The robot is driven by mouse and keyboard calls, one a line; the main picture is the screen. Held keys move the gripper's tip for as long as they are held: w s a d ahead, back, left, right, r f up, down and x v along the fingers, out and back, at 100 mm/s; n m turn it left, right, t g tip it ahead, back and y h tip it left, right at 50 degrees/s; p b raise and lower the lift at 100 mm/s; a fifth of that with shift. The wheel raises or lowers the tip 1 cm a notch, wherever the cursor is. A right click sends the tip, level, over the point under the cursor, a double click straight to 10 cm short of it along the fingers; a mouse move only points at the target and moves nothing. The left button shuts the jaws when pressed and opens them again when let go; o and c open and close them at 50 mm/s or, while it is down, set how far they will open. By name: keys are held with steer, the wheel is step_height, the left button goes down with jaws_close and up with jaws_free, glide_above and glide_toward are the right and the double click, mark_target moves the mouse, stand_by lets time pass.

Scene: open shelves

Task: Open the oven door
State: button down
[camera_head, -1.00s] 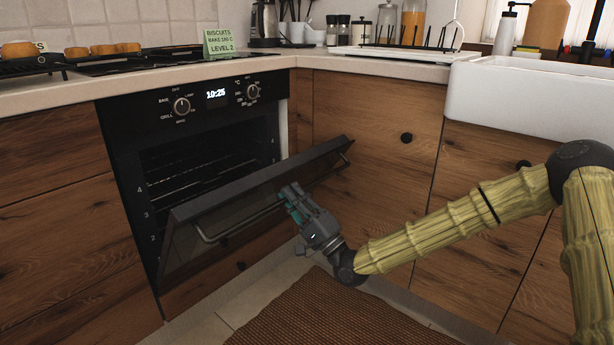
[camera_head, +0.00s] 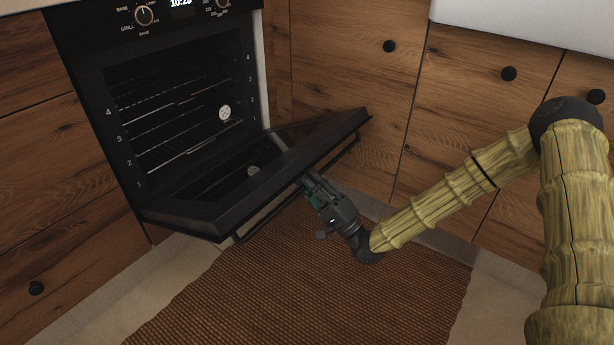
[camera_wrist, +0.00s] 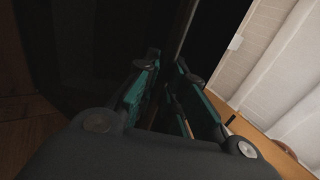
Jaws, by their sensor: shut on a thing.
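The black oven (camera_head: 150,60) stands at the upper left with its cavity and racks exposed. Its door (camera_head: 248,199) hangs far down from the bottom edge, short of fully flat. The bar handle (camera_head: 268,217) runs along the door's outer face. My gripper (camera_head: 309,187) is shut on the handle, right of its middle, reaching in from the right. In the wrist view, my gripper's teal-lined fingers (camera_wrist: 168,78) close around the thin bar against the dark door; the exact contact is hard to make out.
A brown woven mat (camera_head: 300,275) covers the floor before the oven, with free room there. Wooden cabinets with a round black knob (camera_head: 389,46) stand close on the right. A white sink (camera_head: 540,22) is at the upper right.

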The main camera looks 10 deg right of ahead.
steer(key=shift+r, duration=0.1)
steer(key=c, duration=1.5)
jaws_free()
steer(key=v, duration=1.2)
steer(key=shift+s, duration=0.1)
step_height(320, 180, down, 13)
steer(key=b, duration=0.7)
steer(key=shift+r, duration=0.2)
